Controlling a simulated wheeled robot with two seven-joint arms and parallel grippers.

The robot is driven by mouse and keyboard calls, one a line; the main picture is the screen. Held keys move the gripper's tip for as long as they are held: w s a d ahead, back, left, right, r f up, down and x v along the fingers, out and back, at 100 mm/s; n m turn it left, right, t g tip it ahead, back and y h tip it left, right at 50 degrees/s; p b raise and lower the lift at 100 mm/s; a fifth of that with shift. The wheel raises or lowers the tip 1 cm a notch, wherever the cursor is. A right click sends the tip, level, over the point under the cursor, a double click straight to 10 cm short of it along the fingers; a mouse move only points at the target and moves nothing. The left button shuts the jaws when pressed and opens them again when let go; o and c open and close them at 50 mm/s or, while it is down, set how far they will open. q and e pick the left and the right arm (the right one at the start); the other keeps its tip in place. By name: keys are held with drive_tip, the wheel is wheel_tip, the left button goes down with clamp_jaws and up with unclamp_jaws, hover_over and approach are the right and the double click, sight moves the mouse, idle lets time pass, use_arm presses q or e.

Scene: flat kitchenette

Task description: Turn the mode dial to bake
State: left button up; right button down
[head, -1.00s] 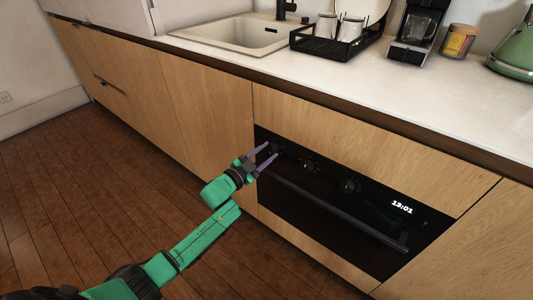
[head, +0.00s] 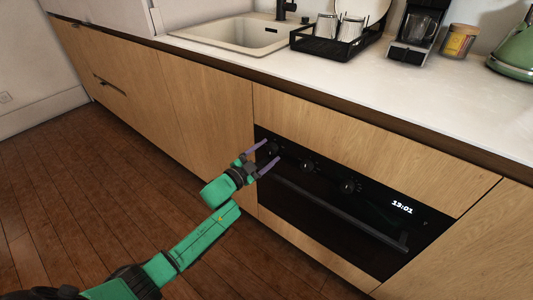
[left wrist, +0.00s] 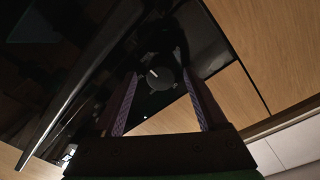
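The black oven (head: 330,215) has a row of three round dials on its front panel: a left dial (head: 273,148), a middle dial (head: 307,165) and a right dial (head: 347,186). I cannot read any labels, so I cannot tell which is the mode dial. My left gripper (head: 271,151) is open at the left dial, its purple fingers on either side of it. In the left wrist view a dial (left wrist: 160,78) with a short white mark sits between the spread fingers (left wrist: 158,70), with gaps on both sides. My right gripper is not in view.
The oven's bar handle (head: 340,212) runs below the dials, close to my left gripper. A lit clock (head: 402,207) reads 13:01. Wooden cabinet fronts (head: 205,115) surround the oven. The worktop (head: 380,92) is above, and the floor in front is clear.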

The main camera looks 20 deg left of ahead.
use_arm(q)
drive_tip(key=shift+s+a, duration=0.15)
drive_tip(key=shift+s, duration=0.15)
drive_tip(key=p+v, duration=0.2)
drive_tip(key=v, duration=1.2)
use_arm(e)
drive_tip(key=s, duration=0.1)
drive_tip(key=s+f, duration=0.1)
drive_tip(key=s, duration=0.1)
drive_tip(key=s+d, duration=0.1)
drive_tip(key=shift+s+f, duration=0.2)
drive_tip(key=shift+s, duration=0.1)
use_arm(q)
drive_tip(key=shift+w+r, duration=0.1)
